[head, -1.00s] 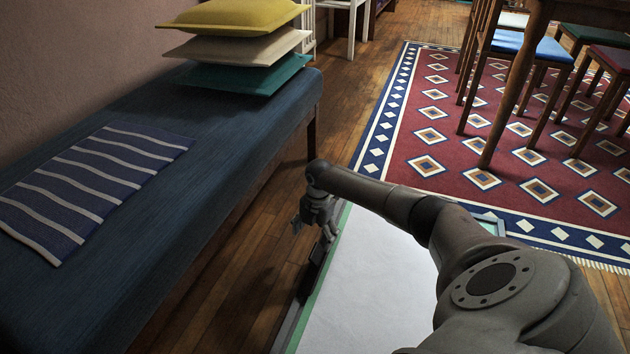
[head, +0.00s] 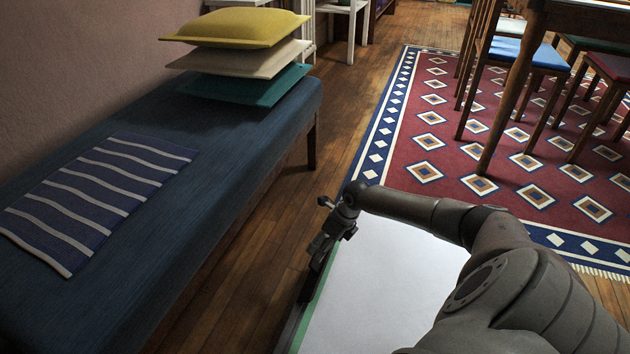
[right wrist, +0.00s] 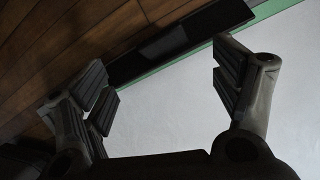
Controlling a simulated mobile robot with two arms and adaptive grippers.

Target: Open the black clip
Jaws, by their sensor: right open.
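The black clip (right wrist: 180,42) is a long dark bar along the board's edge at the top of the right wrist view. In the head view a dark strip of it (head: 321,272) shows at the board's left edge, partly hidden by my gripper. The white board (head: 385,285) has a green border and lies below my right arm. My right gripper (head: 322,246) is open and empty; in the right wrist view its fingers (right wrist: 163,85) stand apart over the board, with the clip beyond the gap. I cannot tell whether the clip is open. My left gripper is out of view.
A dark blue bench (head: 180,200) with a striped cloth (head: 100,195) and stacked cushions (head: 238,30) runs along the left wall. Wooden floor (head: 245,290) lies between it and the board. A red patterned rug (head: 430,140) and stools are at the right.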

